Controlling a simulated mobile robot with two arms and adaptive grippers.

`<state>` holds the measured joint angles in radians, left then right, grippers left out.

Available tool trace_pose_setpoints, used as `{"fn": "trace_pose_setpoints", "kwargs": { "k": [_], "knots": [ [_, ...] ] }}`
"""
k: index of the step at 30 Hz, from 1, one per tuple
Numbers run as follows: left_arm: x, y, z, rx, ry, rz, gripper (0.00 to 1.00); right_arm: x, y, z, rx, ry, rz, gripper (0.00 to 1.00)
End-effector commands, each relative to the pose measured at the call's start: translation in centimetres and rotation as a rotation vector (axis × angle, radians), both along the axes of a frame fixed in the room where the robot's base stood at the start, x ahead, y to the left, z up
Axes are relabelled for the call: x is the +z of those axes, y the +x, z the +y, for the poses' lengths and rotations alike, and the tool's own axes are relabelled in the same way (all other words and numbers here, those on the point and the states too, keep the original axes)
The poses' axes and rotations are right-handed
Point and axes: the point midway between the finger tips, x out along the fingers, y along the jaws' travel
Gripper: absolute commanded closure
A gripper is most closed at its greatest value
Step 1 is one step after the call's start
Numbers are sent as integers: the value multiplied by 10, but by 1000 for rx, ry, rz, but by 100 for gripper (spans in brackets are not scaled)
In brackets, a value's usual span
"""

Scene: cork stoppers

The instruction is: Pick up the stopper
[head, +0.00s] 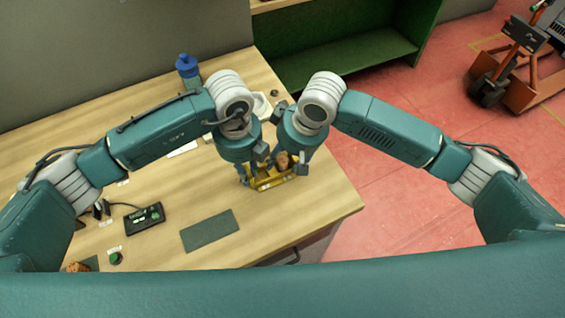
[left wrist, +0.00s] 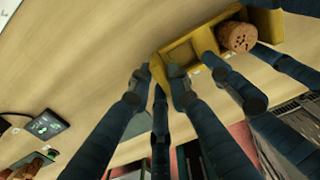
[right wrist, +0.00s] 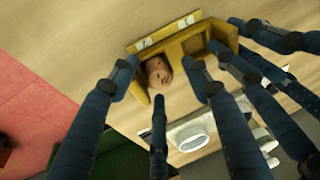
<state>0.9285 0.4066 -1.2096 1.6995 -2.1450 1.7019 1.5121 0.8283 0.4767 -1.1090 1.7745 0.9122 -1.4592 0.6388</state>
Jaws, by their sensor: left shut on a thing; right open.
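The brown cork stopper (head: 283,160) sits in one end of a yellow two-compartment holder (head: 272,181) near the table's right side. It also shows in the left wrist view (left wrist: 238,37) and the right wrist view (right wrist: 158,72). The holder's other compartment (left wrist: 182,52) looks empty. My left gripper (head: 252,172) is shut on the holder, at the end away from the stopper. My right gripper (head: 286,164) is open, with its fingers spread around the stopper; whether they touch it is hard to tell. The fingers partly hide the holder.
A grey mat (head: 210,231) and a black device with a green display (head: 145,218) lie left of the holder. A blue bottle (head: 187,67) stands at the back. A brown object (head: 78,266) is at the near left. My two grippers are close together.

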Motion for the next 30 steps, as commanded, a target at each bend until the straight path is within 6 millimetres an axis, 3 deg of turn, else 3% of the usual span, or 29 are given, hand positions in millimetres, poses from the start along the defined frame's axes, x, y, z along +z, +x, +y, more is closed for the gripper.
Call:
{"fn": "trace_pose_setpoints", "kwargs": {
  "k": [7, 14, 25, 30],
  "knots": [
    [0, -1, 0, -2, 0, 2, 100, -3, 1, -1, -2, -3, -1, 53],
    [0, -1, 0, -3, 0, 3, 100, -3, 2, -1, -2, -3, -2, 84],
    [0, -1, 0, -4, 1, 4, 100, -1, 2, -1, -1, -1, -4, 84],
    [0, -1, 0, -3, 1, 4, 100, 19, 2, 0, 0, 0, -5, 84]
  ]
}}
